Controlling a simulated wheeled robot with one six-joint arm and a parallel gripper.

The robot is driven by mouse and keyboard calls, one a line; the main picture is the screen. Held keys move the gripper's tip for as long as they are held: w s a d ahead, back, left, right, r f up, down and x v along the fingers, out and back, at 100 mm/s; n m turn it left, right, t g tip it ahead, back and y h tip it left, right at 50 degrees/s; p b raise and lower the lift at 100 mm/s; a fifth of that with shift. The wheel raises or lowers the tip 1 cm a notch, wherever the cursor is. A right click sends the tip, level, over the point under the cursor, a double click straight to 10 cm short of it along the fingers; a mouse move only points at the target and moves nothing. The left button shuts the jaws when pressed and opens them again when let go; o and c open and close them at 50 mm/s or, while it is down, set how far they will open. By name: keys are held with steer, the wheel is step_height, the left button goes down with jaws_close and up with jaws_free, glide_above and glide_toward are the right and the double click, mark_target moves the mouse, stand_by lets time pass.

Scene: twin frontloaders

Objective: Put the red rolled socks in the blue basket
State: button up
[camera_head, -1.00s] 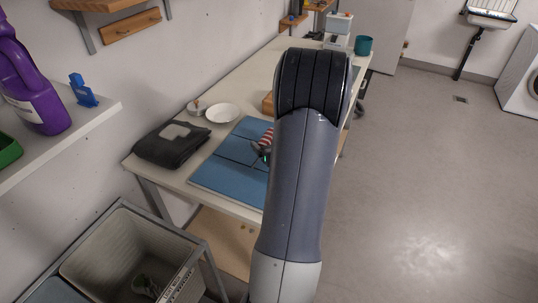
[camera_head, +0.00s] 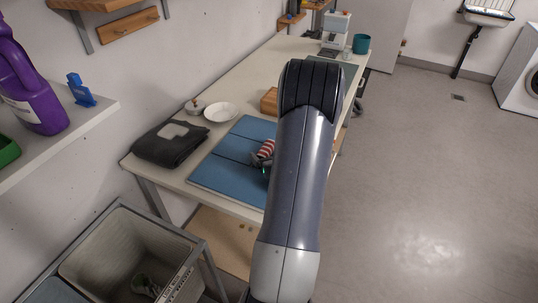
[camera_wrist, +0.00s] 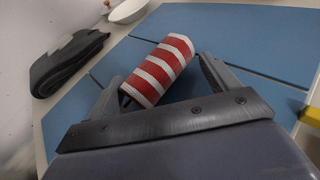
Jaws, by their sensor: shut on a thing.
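The red rolled socks, a roll with red and white stripes (camera_wrist: 160,70), are held between the two fingers of my gripper (camera_wrist: 161,74) in the wrist view. The roll lies at a slant across the jaws, over the blue mat (camera_wrist: 235,38). In the head view the socks (camera_head: 265,149) show just left of my arm, above the mat on the table; the gap below them is hard to judge. My gripper is mostly hidden behind my arm there. No blue basket is clearly seen; a small blue-grey patch (camera_head: 55,292) shows at the bottom left corner.
A dark folded cloth (camera_head: 171,143), a white bowl (camera_head: 221,112) and a wooden block (camera_head: 270,101) are on the table. A grey-beige bin (camera_head: 108,230) in a metal frame stands at the lower left. A shelf with a purple bottle (camera_head: 32,85) juts from the left wall.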

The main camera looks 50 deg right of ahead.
steer(key=o, duration=0.9)
steer(key=shift+r, duration=0.1)
